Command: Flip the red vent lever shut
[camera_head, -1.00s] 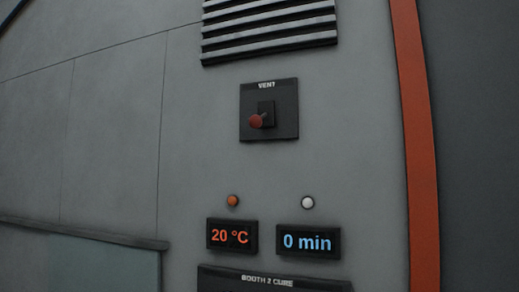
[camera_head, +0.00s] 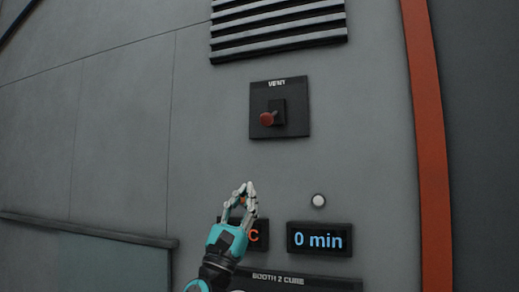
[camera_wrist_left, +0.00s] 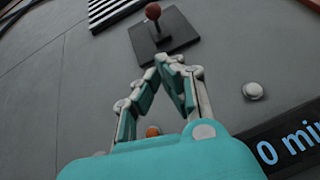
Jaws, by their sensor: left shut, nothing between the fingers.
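The red-knobbed vent lever (camera_head: 268,118) sticks out of a dark plate (camera_head: 297,95) labelled VENT on the grey wall. The lever (camera_wrist_left: 153,12) and its plate (camera_wrist_left: 182,33) also show at the top of the left wrist view. My left gripper (camera_head: 250,186) is below and slightly left of the vent plate, fingertips pointing up, apart from the lever. In the left wrist view its fingertips (camera_wrist_left: 170,62) meet with nothing held, just short of the plate's lower edge in the picture. My right gripper is not in view.
A slatted vent grille (camera_head: 278,30) is above the plate. A white button (camera_head: 318,200) and a "0 min" display (camera_head: 320,239) are below right. My gripper partly covers a red-lettered display (camera_head: 260,235). An orange vertical strip (camera_head: 428,140) runs at the right.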

